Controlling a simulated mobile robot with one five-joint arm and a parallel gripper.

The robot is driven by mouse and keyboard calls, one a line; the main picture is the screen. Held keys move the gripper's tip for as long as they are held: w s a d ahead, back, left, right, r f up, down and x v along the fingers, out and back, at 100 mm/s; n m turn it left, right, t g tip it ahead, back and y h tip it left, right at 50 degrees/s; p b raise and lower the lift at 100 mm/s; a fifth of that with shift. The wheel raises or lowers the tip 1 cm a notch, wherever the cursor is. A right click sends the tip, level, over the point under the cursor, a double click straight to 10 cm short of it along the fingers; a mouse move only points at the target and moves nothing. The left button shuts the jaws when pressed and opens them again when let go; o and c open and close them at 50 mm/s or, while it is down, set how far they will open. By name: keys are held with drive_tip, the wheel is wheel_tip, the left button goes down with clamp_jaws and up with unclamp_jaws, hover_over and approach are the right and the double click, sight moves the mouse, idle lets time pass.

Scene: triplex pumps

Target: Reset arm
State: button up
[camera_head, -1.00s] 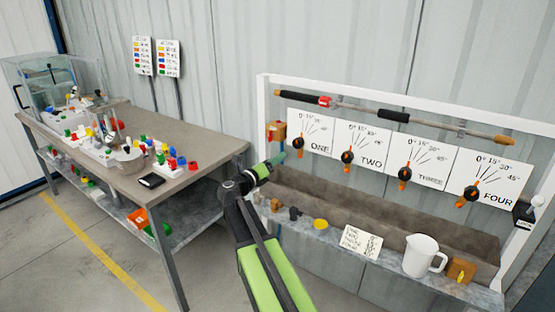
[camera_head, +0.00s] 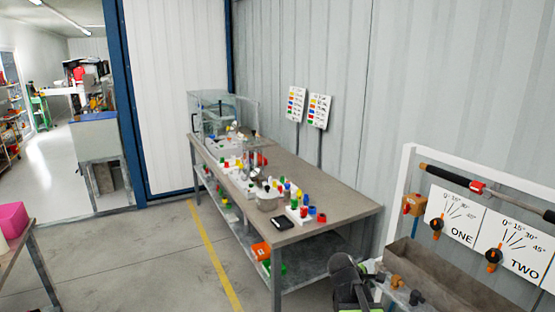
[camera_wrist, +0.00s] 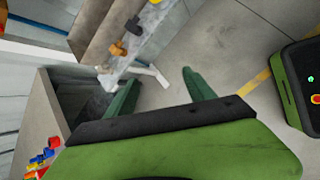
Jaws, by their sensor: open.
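My arm (camera_head: 350,285) shows folded low at the bottom edge of the head view, in front of the trough bench. My gripper's fingers cannot be made out there. The grey floor shows behind the gap. The fingers are near the end of the trough bench's ledge (camera_wrist: 118,72), and I cannot tell how far apart they are.
The workbench (camera_head: 335,205) with colored pieces stands in the middle. The trough bench (camera_head: 440,280), with dial boards ONE (camera_head: 455,215) and TWO (camera_head: 512,250), is at the right. A pink bin (camera_head: 12,220) sits on a table at the far left. Open floor lies at left.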

drive_tip(key=s+a+f+m+g+y, duration=0.1)
drive_tip(key=s+a+f+m+y, duration=0.1)
drive_tip(key=s+a+m, duration=0.3)
drive_tip(key=s+a+f+m+g+y, duration=0.2)
drive_tip(key=s+a+m+y, duration=0.2)
drive_tip(key=a+m, duration=0.4)
drive_tip(key=s+m, duration=0.1)
drive_tip(key=m, duration=0.2)
drive_tip(key=shift+s+a+f+y, duration=0.15)
drive_tip(key=shift+a+f+y, duration=0.1)
drive_tip(key=shift+f+y, duration=0.15)
